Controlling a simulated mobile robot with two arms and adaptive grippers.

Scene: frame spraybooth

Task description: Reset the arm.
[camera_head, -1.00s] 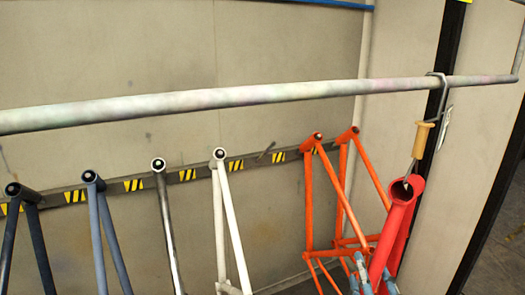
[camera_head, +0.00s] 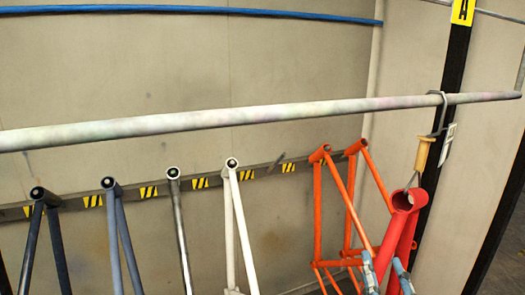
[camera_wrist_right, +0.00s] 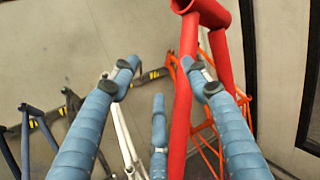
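My right gripper (camera_head: 387,270) shows at the bottom right of the head view, with blue segmented fingers on either side of the red bike frame (camera_head: 402,225). In the right wrist view its fingers (camera_wrist_right: 162,80) are spread wide apart, with a third finger low between them. The red frame (camera_wrist_right: 182,90) passes in front of or between them, nearer the right finger; no closed grip shows. The red frame hangs from a hook with a wooden handle (camera_head: 422,152) on the rail (camera_head: 250,115). My left gripper is not in view.
An orange frame (camera_head: 318,215) stands just left of the red one. White (camera_head: 238,215), grey (camera_head: 179,225), blue-grey (camera_head: 122,230) and dark blue (camera_head: 35,240) frames line the wall. A black post (camera_head: 455,75) stands at the right.

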